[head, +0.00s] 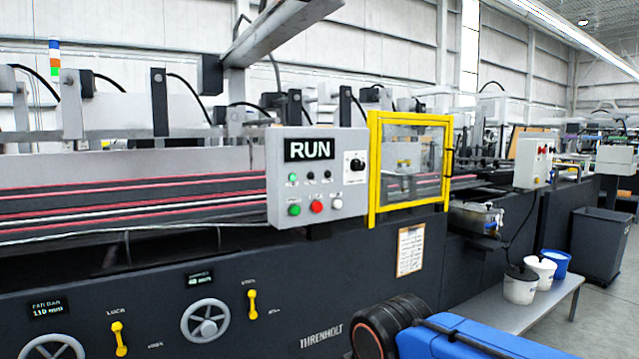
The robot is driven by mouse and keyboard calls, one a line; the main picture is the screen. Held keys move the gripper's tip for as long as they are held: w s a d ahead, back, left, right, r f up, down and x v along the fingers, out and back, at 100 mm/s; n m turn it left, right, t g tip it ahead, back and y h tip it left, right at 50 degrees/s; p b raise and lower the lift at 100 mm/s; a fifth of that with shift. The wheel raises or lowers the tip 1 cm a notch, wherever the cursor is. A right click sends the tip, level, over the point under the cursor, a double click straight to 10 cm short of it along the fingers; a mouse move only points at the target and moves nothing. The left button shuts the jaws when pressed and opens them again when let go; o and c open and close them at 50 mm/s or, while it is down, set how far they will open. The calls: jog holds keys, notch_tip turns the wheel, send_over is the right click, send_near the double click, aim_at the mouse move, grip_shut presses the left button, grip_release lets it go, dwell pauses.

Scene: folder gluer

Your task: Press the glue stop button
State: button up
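A grey control panel (317,176) with a display reading RUN stands on the machine's near side, left of the yellow guard. Its bottom row has a green button (294,210), a red button (317,207) and a white button (336,201); their labels are too small to read. A second, white control box (534,163) stands farther right, above the glue area, with small red controls (543,150) on its face. I cannot read which button is marked glue stop. My gripper is out of view; only part of my blue and black arm shows at the bottom.
A yellow-framed clear guard (409,165) stands beside the grey panel. A tank (475,217), white buckets (520,284) and a blue bucket (555,262) on a low bench (535,312), and a dark bin (600,248) are at right. Floor shows at far right.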

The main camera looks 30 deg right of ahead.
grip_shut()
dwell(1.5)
